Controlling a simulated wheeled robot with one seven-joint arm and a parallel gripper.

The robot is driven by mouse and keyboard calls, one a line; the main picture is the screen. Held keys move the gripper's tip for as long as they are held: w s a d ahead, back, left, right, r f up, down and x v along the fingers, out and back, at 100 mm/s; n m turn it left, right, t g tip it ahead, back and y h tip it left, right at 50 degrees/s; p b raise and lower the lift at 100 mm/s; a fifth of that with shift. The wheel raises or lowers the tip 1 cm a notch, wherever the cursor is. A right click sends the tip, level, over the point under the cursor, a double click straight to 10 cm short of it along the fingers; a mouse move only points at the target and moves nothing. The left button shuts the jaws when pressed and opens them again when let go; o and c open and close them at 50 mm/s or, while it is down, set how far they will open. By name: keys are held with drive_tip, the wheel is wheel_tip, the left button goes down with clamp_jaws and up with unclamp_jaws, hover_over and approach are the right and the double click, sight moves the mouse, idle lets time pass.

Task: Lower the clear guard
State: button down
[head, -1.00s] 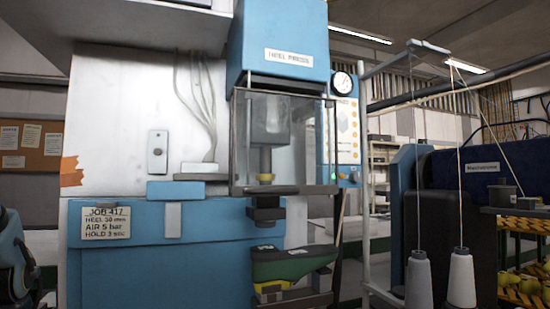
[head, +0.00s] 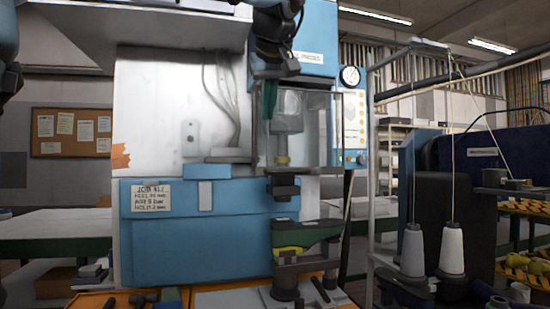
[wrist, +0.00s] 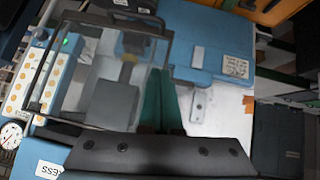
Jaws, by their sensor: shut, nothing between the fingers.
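The clear guard (head: 343,130), a see-through box with a dark frame, hangs around the ram of the blue heel press (head: 320,45). Its lower edge sits above a green and yellow shoe last (head: 308,233) on the press support, so the guard is up. In the wrist view, the guard's frame (wrist: 64,70) fills the upper left. My gripper (head: 270,115) has teal fingers, pointing down and shut, at the guard's upper left in the head view. In the wrist view, my gripper (wrist: 160,75) overlaps the frame's side. I cannot tell whether it touches.
A pressure gauge (head: 350,76) and a button panel (head: 354,125) are right of the press. An orange-edged work surface with tools (head: 140,300) lies in front. The press's pale back panel is left of the guard.

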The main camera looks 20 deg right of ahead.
drive_tip(key=p+x, duration=0.2)
drive_tip(key=x, duration=0.7)
drive_tip(key=f, duration=0.2)
drive_tip(key=f+p, duration=0.1)
drive_tip(key=f, duration=0.1)
drive_tip(key=shift+w+d, duration=0.3)
drive_tip(key=shift+d, duration=0.05)
drive_tip(key=shift+f, duration=0.25)
